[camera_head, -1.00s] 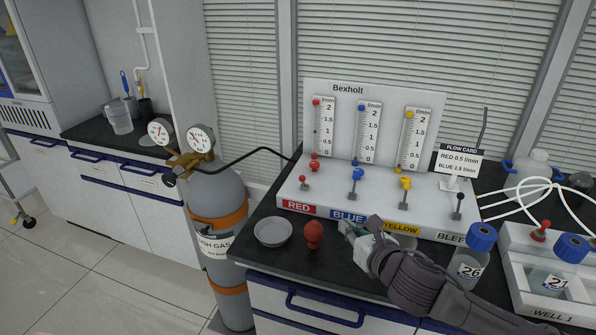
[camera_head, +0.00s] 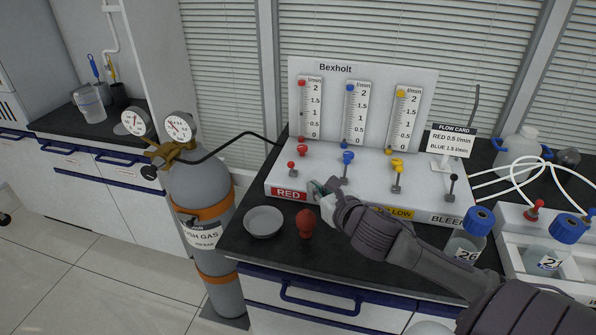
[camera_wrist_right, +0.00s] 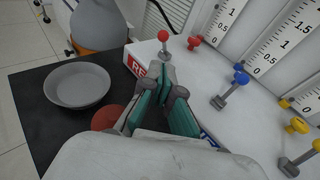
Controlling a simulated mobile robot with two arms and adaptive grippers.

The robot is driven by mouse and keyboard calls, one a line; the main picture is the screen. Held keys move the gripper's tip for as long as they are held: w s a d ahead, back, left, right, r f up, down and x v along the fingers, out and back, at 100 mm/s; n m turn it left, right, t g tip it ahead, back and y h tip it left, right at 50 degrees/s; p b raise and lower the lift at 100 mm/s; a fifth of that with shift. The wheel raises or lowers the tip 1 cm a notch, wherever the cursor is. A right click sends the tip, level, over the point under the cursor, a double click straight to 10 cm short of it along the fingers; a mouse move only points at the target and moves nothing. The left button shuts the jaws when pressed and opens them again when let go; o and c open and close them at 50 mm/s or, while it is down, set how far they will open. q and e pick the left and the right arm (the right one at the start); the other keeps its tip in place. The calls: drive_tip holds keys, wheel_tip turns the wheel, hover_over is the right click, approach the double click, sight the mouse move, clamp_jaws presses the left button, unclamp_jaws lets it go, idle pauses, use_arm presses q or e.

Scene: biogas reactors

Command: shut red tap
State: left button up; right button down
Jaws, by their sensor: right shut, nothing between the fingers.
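The red tap is a small lever with a red knob (camera_head: 291,165) on the white Bexholt panel base, above the RED label (camera_head: 288,194). It also shows in the right wrist view (camera_wrist_right: 164,36), upright, beyond my fingertips. A red valve knob (camera_head: 303,150) sits just behind it, below the red flow tube (camera_head: 303,83). My right gripper (camera_head: 318,188) is shut and empty in front of the panel, right of the RED label, apart from the tap. In the wrist view its fingertips (camera_wrist_right: 166,78) meet near the label. My left gripper is not in view.
Blue (camera_head: 345,158) and yellow (camera_head: 396,165) taps stand to the right. A grey dish (camera_head: 263,222) and a red bulb-shaped object (camera_head: 305,224) lie on the black bench near the front. A gas cylinder (camera_head: 200,200) stands left. Bottle 26 (camera_head: 468,240) is beside my right arm.

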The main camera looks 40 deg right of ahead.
sight(292, 168)
drive_tip(key=x, duration=0.5)
drive_tip(key=r+p+x, duration=0.1)
drive_tip(key=x, duration=0.1)
drive_tip(key=shift+w+f, duration=0.1)
drive_tip(key=shift+w, duration=0.3)
drive_tip(key=shift+w+d, duration=0.15)
drive_tip(key=shift+w, duration=0.45)
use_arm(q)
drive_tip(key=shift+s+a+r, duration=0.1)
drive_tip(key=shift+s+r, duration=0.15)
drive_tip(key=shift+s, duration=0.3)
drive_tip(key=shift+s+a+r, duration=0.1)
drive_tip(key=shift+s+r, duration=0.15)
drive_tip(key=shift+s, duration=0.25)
use_arm(e)
drive_tip(key=shift+f, duration=0.1)
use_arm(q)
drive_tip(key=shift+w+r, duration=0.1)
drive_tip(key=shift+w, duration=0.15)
